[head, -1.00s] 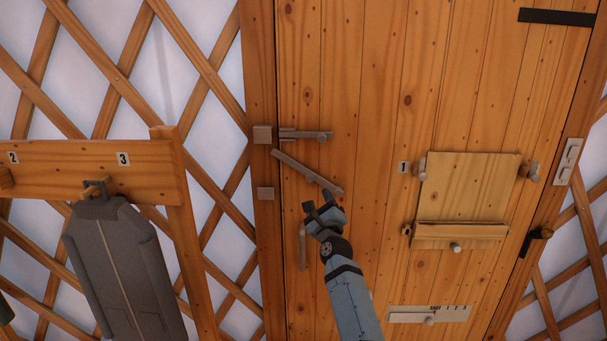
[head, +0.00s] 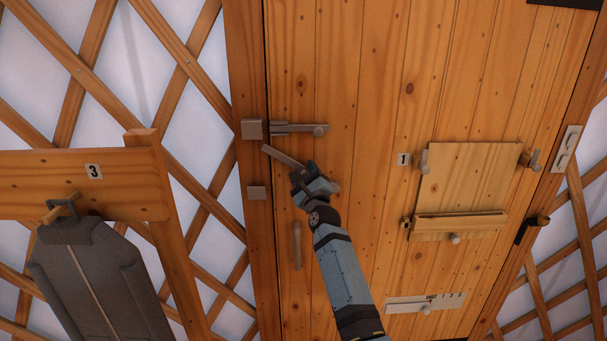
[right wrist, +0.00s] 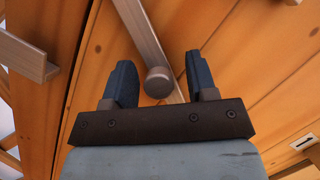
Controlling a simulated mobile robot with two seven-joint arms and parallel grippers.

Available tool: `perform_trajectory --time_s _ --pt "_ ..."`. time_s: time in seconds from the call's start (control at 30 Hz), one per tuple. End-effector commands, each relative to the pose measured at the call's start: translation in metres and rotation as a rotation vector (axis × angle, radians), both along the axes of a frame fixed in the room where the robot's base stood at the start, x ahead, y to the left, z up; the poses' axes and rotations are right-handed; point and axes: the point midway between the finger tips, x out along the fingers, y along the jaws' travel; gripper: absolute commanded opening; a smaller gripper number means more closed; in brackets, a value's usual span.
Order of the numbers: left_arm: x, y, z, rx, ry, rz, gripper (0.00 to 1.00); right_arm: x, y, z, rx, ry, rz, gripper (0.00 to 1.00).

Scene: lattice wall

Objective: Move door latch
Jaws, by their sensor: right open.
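The door latch (head: 281,156) is a slanted wooden bar on the plank door, running down to the right from the door's left edge. My right gripper (head: 304,171) is open in front of the bar and hides part of it. In the right wrist view the latch bar (right wrist: 146,32) passes between the spread fingers of my right gripper (right wrist: 157,62). The round latch knob (right wrist: 157,82) sits between the fingers, with a gap visible on each side. My left gripper is not in view.
A horizontal bolt with a knob (head: 320,131) lies just above the latch. Catch blocks (head: 257,192) sit on the door frame. A vertical handle (head: 297,246) is below. A numbered rack (head: 75,185) with a hanging grey garment stands left. A small hatch (head: 465,180) is at right.

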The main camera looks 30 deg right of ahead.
Motion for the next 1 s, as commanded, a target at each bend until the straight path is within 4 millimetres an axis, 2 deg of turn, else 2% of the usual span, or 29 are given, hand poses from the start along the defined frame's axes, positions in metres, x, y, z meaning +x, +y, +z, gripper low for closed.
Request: perform_trajectory --time_s 0.03,0.23,1.0 --pt "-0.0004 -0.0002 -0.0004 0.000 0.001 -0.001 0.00 0.0000 0.0001 0.0001 0.000 0.000 0.000 0.45" --pt "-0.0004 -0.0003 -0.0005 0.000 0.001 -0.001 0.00 0.0001 0.0001 0.0000 0.000 0.000 0.000 0.00" --pt "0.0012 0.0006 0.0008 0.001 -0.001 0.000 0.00 0.0011 0.0028 -0.0044 -0.023 0.015 0.002 0.00"
